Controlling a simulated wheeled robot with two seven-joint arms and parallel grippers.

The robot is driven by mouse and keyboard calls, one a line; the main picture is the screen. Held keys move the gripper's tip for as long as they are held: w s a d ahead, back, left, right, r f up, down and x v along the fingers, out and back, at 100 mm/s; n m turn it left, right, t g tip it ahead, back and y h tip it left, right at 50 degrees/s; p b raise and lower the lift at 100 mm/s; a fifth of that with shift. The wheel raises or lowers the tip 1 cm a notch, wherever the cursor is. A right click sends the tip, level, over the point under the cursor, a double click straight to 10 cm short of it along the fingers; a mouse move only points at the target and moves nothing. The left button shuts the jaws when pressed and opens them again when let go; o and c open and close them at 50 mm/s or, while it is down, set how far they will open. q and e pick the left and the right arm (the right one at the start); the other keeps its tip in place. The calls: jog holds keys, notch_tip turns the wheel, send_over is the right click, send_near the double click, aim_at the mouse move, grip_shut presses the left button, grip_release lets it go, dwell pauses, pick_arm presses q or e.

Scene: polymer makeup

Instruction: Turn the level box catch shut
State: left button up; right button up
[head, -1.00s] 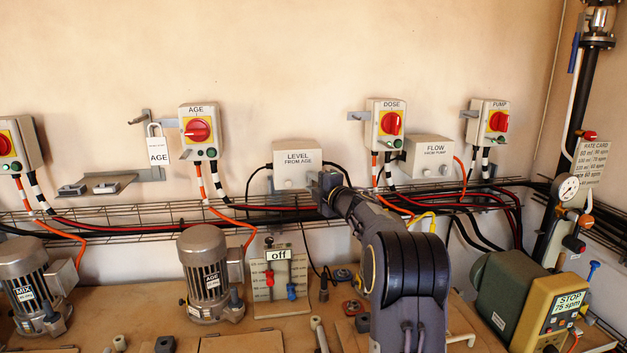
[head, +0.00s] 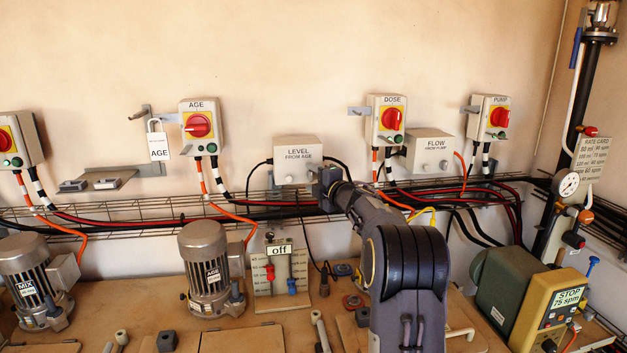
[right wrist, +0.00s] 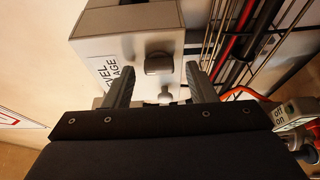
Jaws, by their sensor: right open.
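The level box (head: 298,150) is a pale grey box on the wall, lettered "LEVEL FROM AGE". Two small knobs sit low on its front. In the right wrist view, the level box (right wrist: 122,20) shows a larger blocky knob (right wrist: 158,63) and a smaller round-ended knob (right wrist: 165,96); I cannot tell which is the catch. My right gripper (head: 322,182) is at the box's lower right corner. In the right wrist view, my right gripper (right wrist: 160,84) is open, with the smaller knob between its fingers in the picture; contact is unclear. My left gripper is out of view.
A wire cable tray (head: 130,226) with black, red and orange cables runs just below the box. The flow box (head: 430,148) and dose switch (head: 387,120) are to the right. Motors (head: 207,265) and a pump (head: 515,290) stand on the bench below.

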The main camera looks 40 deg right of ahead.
jog(key=shift+s+f+b, duration=0.1)
jog(key=shift+s+b, duration=0.2)
jog(key=shift+s, duration=0.25)
jog(key=s+b, duration=0.1)
jog(key=s, duration=0.5)
jog(key=shift+s+a+b, duration=0.35)
jog(key=shift+a, duration=0.05)
jog(key=s+a+f+m+g+y, duration=0.2)
jog(key=s+a+f+m+g, duration=0.2)
jog(key=s+a, duration=0.7)
jog(key=s+a+f+m+g+y, duration=0.1)
jog(key=s+a+f+m+g, duration=0.3)
jog(key=s+a+f+m, duration=0.4)
jog(key=s+a+f+m+g+y, duration=0.2)
jog(key=s+a+f+m+g, duration=0.2)
jog(key=s+a, duration=1.1)
notch_tip(320, 180, down, 4)
jog(key=m, duration=0.2)
jog(key=shift+s+m+y, duration=0.15)
jog(key=shift+m+y, duration=0.15)
jog(key=shift+m, duration=0.1)
